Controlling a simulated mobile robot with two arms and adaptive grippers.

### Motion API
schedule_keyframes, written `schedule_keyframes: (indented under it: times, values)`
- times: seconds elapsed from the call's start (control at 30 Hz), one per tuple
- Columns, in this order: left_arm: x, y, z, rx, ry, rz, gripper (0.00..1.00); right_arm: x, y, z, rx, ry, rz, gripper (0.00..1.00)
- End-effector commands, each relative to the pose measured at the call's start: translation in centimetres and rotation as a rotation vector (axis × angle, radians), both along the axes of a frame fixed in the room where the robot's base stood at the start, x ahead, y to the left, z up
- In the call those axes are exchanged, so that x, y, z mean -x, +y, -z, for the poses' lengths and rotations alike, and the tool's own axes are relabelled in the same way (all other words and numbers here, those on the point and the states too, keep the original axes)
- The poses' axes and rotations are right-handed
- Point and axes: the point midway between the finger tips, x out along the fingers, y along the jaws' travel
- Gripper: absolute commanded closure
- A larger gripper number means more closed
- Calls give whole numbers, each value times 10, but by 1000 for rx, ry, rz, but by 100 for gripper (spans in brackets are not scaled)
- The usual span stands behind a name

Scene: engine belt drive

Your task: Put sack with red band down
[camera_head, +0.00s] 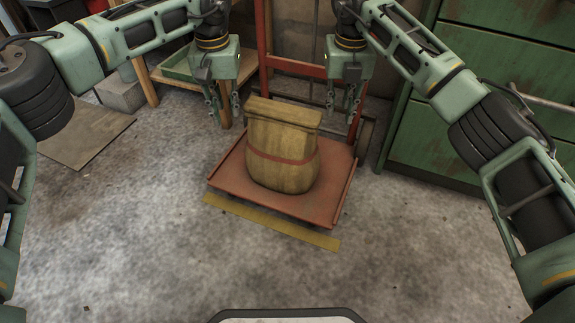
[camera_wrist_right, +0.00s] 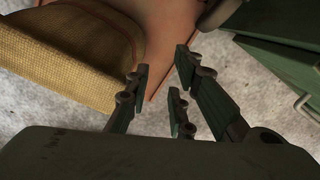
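The tan sack with a red band (camera_head: 282,146) stands upright on the red platform (camera_head: 232,175) of a cart. Its woven side also shows in the right wrist view (camera_wrist_right: 65,62). My left gripper (camera_head: 226,112) is open and empty, above and to the left of the sack's folded top. My right gripper (camera_head: 342,112) is open and empty, just right of the sack's top. In the right wrist view its fingers (camera_wrist_right: 165,92) are apart, with the sack beside them and nothing between them. Neither gripper appears to touch the sack.
The cart's red upright frame (camera_head: 264,50) rises behind the sack. A yellow strip (camera_head: 270,222) lies on the floor before the platform. Green drawers (camera_head: 440,135) stand at right, a wooden bench (camera_head: 150,88) at left. The front floor is clear.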

Motion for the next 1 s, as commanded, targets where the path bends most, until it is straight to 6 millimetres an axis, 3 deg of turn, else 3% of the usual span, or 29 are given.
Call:
schedule_keyframes:
  times: [0.4, 0.6, 0.8, 1.0]
  values:
    - [4, 0, -79, 1, -4, -2, 79, 0, 0, 0, 0, 0, 0, 79]
    - [7, -1, -108, 1, -2, 0, 79, 0, 0, 0, 0, 0, 0, 79]
    - [8, 0, -117, 1, -1, 0, 79, 0, 0, -7, 0, -1, 0, 79]
    - [8, 0, -117, 1, 0, 0, 79, 2, 0, -44, 1, -4, 0, 79]
